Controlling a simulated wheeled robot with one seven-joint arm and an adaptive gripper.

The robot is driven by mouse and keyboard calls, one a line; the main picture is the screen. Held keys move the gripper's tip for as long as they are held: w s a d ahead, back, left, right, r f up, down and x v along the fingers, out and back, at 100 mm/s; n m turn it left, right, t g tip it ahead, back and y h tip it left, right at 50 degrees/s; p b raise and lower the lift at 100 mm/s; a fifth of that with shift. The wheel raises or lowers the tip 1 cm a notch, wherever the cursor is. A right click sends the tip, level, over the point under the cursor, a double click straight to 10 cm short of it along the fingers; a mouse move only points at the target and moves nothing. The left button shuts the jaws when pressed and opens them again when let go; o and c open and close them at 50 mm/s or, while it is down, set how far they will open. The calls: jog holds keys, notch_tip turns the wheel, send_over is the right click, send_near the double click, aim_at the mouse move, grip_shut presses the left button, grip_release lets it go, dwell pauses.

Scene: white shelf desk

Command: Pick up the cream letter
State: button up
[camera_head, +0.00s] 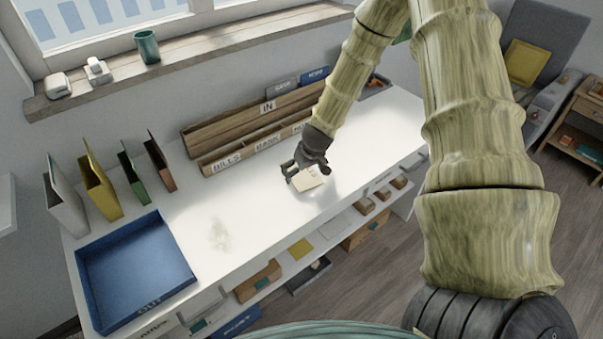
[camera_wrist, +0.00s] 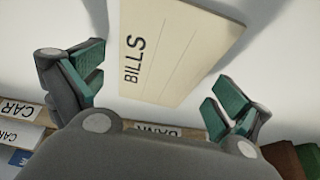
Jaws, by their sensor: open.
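The cream letter (camera_head: 310,178) lies on the white desk in front of the wooden organiser. In the wrist view the letter (camera_wrist: 178,48) shows lines and the word BILLS, and its upper end runs out of the picture. My gripper (camera_head: 298,172) is low over the desk at the letter and hides part of it in the head view. In the wrist view my gripper (camera_wrist: 158,95) is open, with one green-padded finger on each side of the letter. Both fingers look apart from its edges. I cannot tell the height above the desk.
The wooden organiser (camera_head: 215,135) with labelled slots stands behind. A blue OUT tray (camera_head: 135,270) is at the left front, beside several upright folders (camera_head: 100,188). Shelves below hold boxes (camera_head: 258,280).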

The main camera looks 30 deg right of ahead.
jog(key=c, duration=0.8)
